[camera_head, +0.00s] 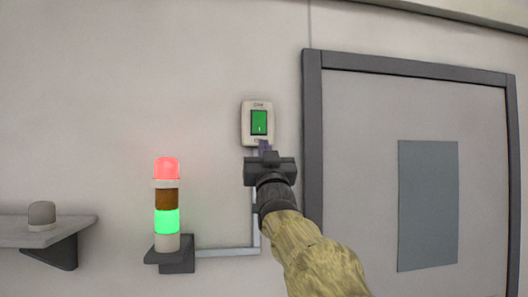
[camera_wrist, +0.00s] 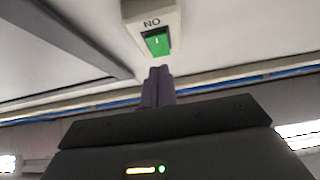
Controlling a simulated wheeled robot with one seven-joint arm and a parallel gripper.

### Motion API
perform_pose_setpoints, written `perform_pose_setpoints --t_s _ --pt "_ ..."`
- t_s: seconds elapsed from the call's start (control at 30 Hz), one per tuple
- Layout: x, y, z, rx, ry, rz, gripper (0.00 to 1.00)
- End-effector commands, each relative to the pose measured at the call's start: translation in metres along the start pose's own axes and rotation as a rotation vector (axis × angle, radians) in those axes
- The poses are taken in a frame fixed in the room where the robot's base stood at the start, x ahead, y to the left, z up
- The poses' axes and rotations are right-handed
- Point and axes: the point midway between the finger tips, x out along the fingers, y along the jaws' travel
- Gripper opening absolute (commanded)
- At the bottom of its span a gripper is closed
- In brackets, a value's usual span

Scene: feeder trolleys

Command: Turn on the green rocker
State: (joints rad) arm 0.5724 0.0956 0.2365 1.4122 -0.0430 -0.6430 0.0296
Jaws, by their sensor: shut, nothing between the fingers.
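The green rocker (camera_head: 259,122) sits in a white wall plate (camera_head: 246,127) left of the door frame. In the wrist view the green rocker (camera_wrist: 157,43) shows below dark lettering on the plate (camera_wrist: 135,18), near the top centre. My gripper (camera_head: 264,147) is shut and empty, its purple fingertips at the lower edge of the plate in the head view. In the wrist view my gripper (camera_wrist: 158,72) points up at the rocker, with a small gap in the picture. I cannot tell whether the tips touch the plate.
A stack light (camera_head: 167,198) on a wall bracket glows red at the top and green lower down; its amber part looks dark. A conduit (camera_head: 225,253) runs from it towards the plate. A shelf (camera_head: 40,232) with a grey dome is at left, a framed door (camera_head: 370,115) at right.

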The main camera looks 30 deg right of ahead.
Motion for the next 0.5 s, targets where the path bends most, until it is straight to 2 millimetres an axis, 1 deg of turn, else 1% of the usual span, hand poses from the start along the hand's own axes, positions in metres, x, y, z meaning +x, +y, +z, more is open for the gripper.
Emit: perform_pose_setpoints --t_s 0.03,0.2,0.3,0.4,0.5 --pt "-0.012 0.001 0.005 -0.001 0.001 0.001 0.00" --pt "-0.036 0.002 0.010 -0.003 0.002 0.002 0.00" --pt "-0.048 0.002 0.012 -0.003 0.002 0.003 0.00" --pt "-0.055 0.002 0.013 -0.003 0.000 0.003 0.00" --pt "-0.057 0.003 0.013 -0.003 0.001 0.003 0.00"
